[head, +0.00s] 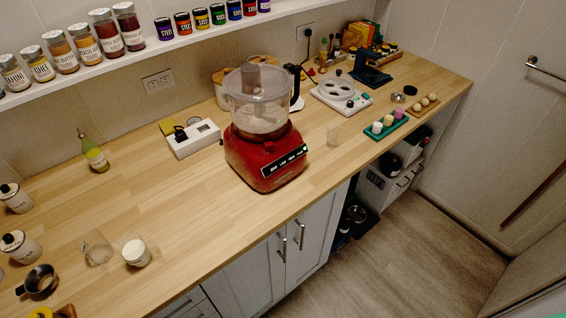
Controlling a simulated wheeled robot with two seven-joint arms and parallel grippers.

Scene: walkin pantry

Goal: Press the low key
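A red food processor (250,160) stands on the wooden counter, near the middle of the head view. A clear bowl (258,112) with a lid and feed tube sits upright on its base, with a dark handle at the right. A dark key panel (284,162) with several small pale keys runs across the lower front of the base, facing the front right. The key labels are too small to read, so I cannot tell which one is the low key. Neither of my grippers shows in this view.
A shelf of jars (110,50) hangs behind. Cabinet doors (270,270) are below.

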